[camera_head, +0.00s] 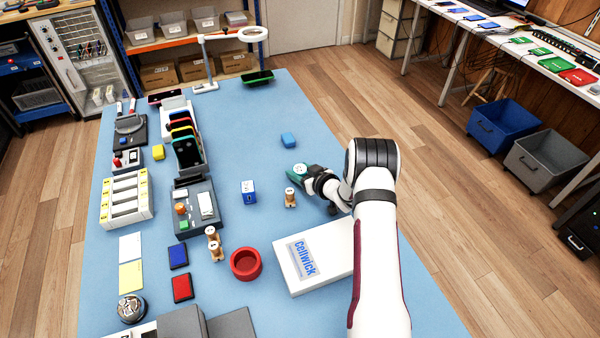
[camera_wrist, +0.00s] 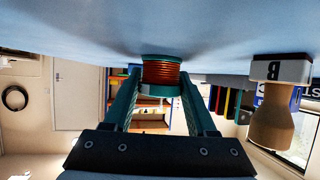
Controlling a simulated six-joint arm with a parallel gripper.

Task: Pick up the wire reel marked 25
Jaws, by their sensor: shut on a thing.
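The wire reel (camera_wrist: 161,72), with orange-copper winding between teal-green flanges, sits between the two fingers of my gripper (camera_wrist: 160,88) in the wrist view, which is upside down. The gripper is shut on it. In the head view my gripper (camera_head: 296,173) is low over the blue mat, with the pale top of the reel (camera_head: 301,169) showing at the fingertips. I cannot read the number on the reel. The reel's flange is at or very near the mat; I cannot tell whether it touches.
A wooden stamp (camera_head: 291,199) stands just in front of my gripper and shows, marked B, in the wrist view (camera_wrist: 272,125). A white Cellwick box (camera_head: 335,262) lies near my arm.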

